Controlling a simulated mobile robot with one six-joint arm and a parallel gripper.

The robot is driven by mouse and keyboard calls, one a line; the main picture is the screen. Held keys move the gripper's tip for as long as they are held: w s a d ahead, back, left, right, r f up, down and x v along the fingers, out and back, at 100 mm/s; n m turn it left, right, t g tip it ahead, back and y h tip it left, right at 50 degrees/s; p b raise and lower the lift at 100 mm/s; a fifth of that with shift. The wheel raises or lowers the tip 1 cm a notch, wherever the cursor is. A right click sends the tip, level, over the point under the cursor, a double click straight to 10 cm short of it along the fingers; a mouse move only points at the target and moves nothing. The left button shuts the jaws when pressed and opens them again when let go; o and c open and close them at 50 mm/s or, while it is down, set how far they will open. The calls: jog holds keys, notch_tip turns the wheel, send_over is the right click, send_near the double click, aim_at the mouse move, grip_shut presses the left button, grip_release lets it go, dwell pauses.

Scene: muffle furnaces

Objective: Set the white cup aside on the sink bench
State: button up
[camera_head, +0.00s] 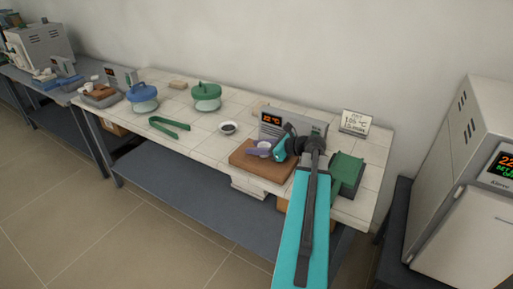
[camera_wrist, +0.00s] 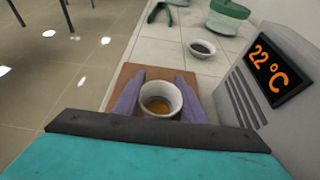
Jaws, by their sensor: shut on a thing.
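The white cup (camera_wrist: 160,100) stands upright between the two purple fingers of my gripper (camera_wrist: 160,82) in the wrist view, with something orange-brown inside. My gripper is shut on the cup's sides. In the head view the cup (camera_head: 264,145) is small and partly hidden by a finger. It is at the brown plate (camera_head: 244,164) in front of a grey device with an orange display (camera_head: 271,119). I cannot tell whether the cup touches the plate. I cannot make out a sink in either view.
On the white tiled bench are a small dark-filled bowl (camera_head: 228,128), green tongs (camera_head: 169,127), a green-lidded vessel (camera_head: 206,97) and a blue-lidded vessel (camera_head: 142,98). A green block (camera_head: 346,174) and a sign (camera_head: 355,122) are at right. Bare tiles lie left of the plate.

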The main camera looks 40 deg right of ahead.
jog(key=shift+f, duration=0.15)
jog(key=o, duration=1.1)
jog(key=shift+c, duration=0.2)
jog(key=shift+r, duration=0.2)
jog(key=b+v, duration=0.1)
jog(key=v, duration=1.1)
